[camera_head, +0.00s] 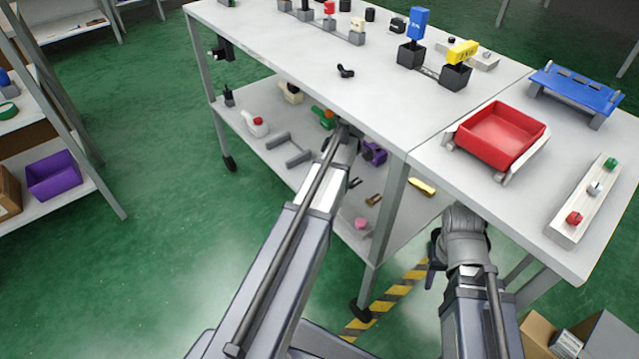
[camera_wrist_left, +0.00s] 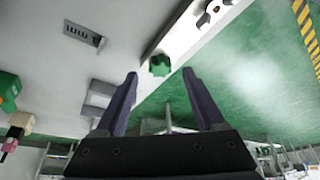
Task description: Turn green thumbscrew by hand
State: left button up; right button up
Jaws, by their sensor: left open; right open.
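A green thumbscrew (camera_wrist_left: 160,66) shows in the left wrist view, at the end of a pale bar (camera_wrist_left: 196,30). My left gripper (camera_wrist_left: 160,76) is open, and the thumbscrew appears between and just beyond its fingertips; I cannot tell how far beyond. In the head view my left arm reaches to the lower shelf and hides this spot. My right gripper (camera_head: 436,262) hangs low beside the table leg, open and empty, partly hidden by its own arm. A green knob (camera_head: 611,163) also sits on a pale strip on the right tabletop, with a red and a silver knob.
The tabletop (camera_head: 290,50) above overhangs my left arm. A red tray (camera_head: 502,136) stands on the right table. Green floor is free at left.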

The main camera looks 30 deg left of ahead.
pick_arm(q)
jog(key=shift+b+x, duration=0.9)
jog(key=shift+x, duration=0.55)
pick_arm(e)
notch_tip(320, 180, down, 3)
jog(key=shift+r, duration=0.15)
pick_arm(q)
grip_shut()
